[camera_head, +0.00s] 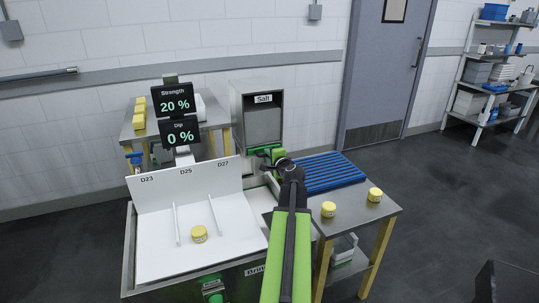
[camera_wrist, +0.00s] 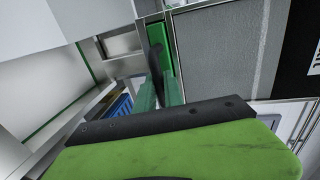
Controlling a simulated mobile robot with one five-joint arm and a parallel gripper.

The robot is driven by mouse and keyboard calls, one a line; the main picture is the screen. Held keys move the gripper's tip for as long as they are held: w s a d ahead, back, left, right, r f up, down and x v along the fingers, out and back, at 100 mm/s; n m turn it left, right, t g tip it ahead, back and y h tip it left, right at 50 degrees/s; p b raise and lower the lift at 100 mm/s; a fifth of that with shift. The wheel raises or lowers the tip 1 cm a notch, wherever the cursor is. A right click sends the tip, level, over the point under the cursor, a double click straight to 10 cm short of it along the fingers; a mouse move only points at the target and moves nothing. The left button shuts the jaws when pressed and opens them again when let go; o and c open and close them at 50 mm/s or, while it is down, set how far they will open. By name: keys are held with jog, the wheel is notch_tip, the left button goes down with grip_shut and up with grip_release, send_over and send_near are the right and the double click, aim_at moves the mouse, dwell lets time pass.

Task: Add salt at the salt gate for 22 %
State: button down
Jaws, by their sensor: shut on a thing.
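The salt hopper (camera_head: 259,115) is a grey steel box labelled "Salt" against the wall. My gripper (camera_head: 270,154) is at the hopper's lower edge, by the salt gate. In the wrist view my gripper (camera_wrist: 160,93) has its green fingers shut on the dark gate handle (camera_wrist: 156,58), in front of a green plate (camera_wrist: 166,44). The strength display (camera_head: 174,99) reads 20 %. The dip display (camera_head: 180,133) below it reads 0 %. The handle is hidden behind my gripper in the head view. I cannot see any salt falling.
The white divided brine tray (camera_head: 155,255), marked D23, D25 and D27, holds one yellow cheese (camera_head: 199,234). The right table (camera_head: 350,222) bears a blue slatted mat (camera_head: 325,172) and two cheeses. Several yellow blocks (camera_head: 138,113) are at the back left. Open floor lies right.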

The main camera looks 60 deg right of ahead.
jog(key=shift+w+a, duration=0.15)
jog(key=shift+a, duration=0.05)
dwell(0.7)
jog(key=v, duration=0.2)
jog(key=f+v, duration=0.1)
jog(key=v, duration=0.2)
jog(key=shift+s+a+f, duration=0.1)
jog(key=shift+s+a, duration=0.1)
jog(key=shift+s, duration=0.15)
jog(key=c, duration=1.5)
grip_release()
jog(key=shift+w, duration=0.1)
jog(key=shift+o, duration=0.2)
jog(key=shift+d, duration=0.1)
